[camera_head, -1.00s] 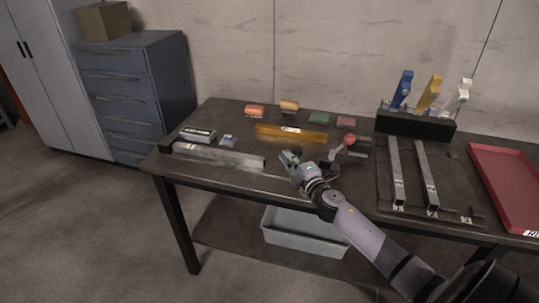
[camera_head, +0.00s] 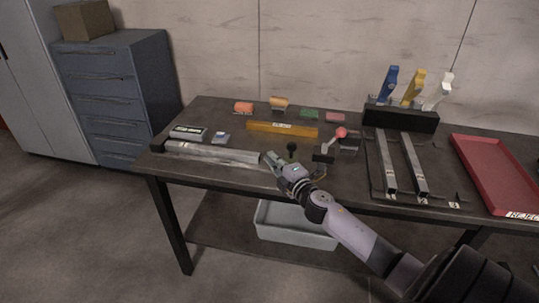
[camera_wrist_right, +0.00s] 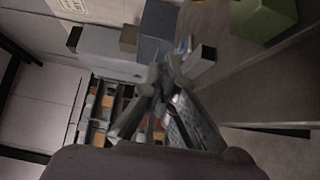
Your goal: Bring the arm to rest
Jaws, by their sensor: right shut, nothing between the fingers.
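My right arm comes in from the lower right in the head view. Its gripper (camera_head: 276,161) is over the front part of the dark table (camera_head: 225,178), beside the right end of a long grey metal bar (camera_head: 215,152). The fingers are shut with nothing between them. In the right wrist view the gripper's fingers (camera_wrist_right: 156,80) come together in the middle of the picture, with the room tilted behind. My left gripper does not show in either view.
A red-knobbed lever (camera_head: 341,133) and a black knob (camera_head: 292,148) stand close to my gripper. A yellow bar (camera_head: 282,129) lies behind. Two metal rails (camera_head: 414,165), a tool rack (camera_head: 400,118) and a red tray (camera_head: 497,175) are at right. A grey bin (camera_head: 296,226) sits below.

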